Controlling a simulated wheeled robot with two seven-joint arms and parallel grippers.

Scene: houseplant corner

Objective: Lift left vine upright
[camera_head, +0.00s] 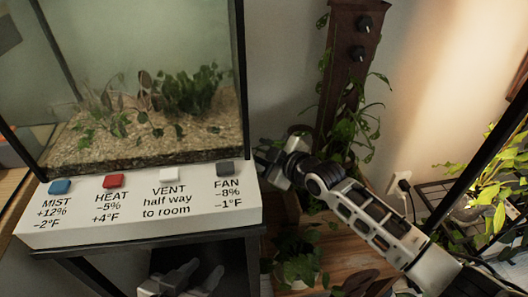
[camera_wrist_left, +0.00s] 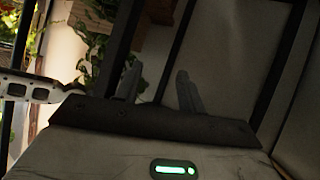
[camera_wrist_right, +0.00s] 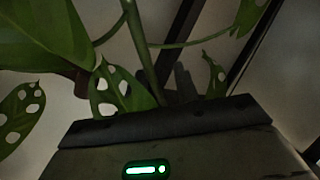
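A brown wooden post (camera_head: 337,85) with two dark knobs stands behind the tank's right side. Green vine leaves (camera_head: 345,130) hang around its lower part; I cannot tell which is the left vine. My right gripper (camera_head: 268,158) is at the post's left, close to the tank corner. In the right wrist view a green stem (camera_wrist_right: 139,45) and leaves with holes (camera_wrist_right: 118,92) lie across the fingers and hide part of them, so its grip is unclear. My left gripper (camera_head: 182,281) is low, below the white panel; in the left wrist view (camera_wrist_left: 158,88) its fingers are apart and empty.
A glass tank (camera_head: 150,60) stands at left above a white panel (camera_head: 140,215) with several coloured buttons. A leafy plant (camera_head: 298,255) is below my right arm. A wall outlet (camera_head: 398,183) and more foliage (camera_head: 500,170) are at right.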

